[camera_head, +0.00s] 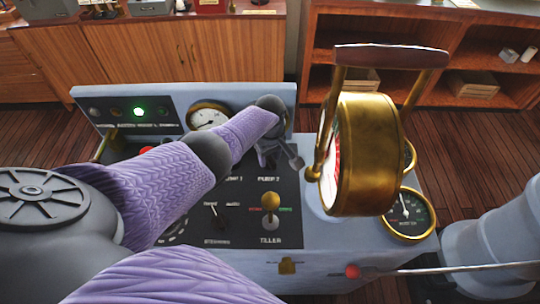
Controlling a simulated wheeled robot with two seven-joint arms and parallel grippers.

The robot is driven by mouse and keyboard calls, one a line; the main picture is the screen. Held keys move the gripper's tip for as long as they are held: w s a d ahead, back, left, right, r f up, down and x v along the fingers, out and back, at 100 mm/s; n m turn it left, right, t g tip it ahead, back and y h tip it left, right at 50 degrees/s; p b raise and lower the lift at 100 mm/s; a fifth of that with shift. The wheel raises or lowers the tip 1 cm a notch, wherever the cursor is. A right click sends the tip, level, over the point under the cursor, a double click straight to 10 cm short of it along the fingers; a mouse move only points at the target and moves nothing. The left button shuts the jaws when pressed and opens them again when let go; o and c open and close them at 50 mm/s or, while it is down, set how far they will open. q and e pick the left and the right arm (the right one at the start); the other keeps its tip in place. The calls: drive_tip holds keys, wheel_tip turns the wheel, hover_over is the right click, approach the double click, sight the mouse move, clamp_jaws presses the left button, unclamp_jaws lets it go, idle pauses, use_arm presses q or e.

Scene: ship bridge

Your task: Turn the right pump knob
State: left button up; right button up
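The console panel (235,215) carries the labels PUMP 1 and PUMP 2 (268,179). My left gripper (279,158) is above the PUMP 2 label, at the far right part of the dark panel. Its fingers point down toward the panel and look spread apart. The right pump knob cannot be made out; the gripper covers the place above its label. Whether the fingers touch or hold a knob is not clear. My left arm also covers much of the panel's left part. My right gripper is out of view.
A brass engine telegraph (365,155) with a handle stands close right of the gripper. A yellow-topped tiller lever (271,203) stands below it. A round gauge (209,117) and a green light (138,110) are on the raised back.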

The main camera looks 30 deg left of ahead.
sight(270, 158)
use_arm(q)
wheel_tip(270, 158, up, 10)
drive_tip(key=p, duration=0.6)
drive_tip(key=shift+s+f, duration=0.1)
